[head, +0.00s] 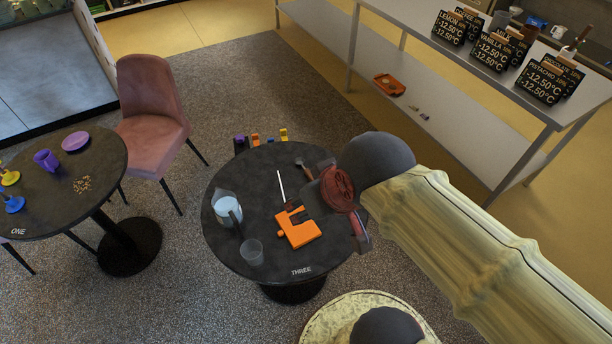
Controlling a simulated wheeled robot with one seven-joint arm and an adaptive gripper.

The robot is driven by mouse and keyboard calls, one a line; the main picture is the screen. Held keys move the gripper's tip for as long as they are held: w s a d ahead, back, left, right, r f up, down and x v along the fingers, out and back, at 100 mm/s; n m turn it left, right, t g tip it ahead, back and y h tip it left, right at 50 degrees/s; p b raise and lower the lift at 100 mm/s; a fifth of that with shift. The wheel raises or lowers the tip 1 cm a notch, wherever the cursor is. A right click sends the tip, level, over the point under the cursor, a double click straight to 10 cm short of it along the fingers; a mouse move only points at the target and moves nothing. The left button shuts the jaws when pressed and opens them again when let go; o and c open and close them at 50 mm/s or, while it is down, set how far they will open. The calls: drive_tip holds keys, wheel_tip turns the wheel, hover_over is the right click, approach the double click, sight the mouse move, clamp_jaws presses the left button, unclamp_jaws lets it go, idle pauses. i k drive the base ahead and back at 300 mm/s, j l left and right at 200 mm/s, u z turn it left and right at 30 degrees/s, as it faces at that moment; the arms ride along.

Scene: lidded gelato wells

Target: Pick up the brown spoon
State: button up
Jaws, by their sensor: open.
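A small dark brown piece that looks like the brown spoon (304,169) lies near the far edge of the round black table marked THREE (225,258). Part of it may be hidden by my gripper. My gripper (340,200) is over the right side of this table, just right of the brown piece. Its jaws are spread and I see nothing held in them. I cannot tell its exact height above the table.
On the same table are a glass pitcher (227,207), a clear cup (252,251), a thin white stick (281,186) and an orange item (299,231) with dark parts. Table ONE (50,223) and a pink chair (153,140) stand left. A counter (500,75) with price signs stands right.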

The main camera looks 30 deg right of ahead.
sight(300, 162)
drive_tip(key=i+l+u, duration=0.15)
drive_tip(key=l+u, duration=0.25)
drive_tip(key=l, duration=0.25)
drive_tip(key=l+u, duration=0.35)
drive_tip(key=l, duration=0.35)
drive_tip(key=l+u, duration=0.4)
drive_tip(key=l, duration=0.3)
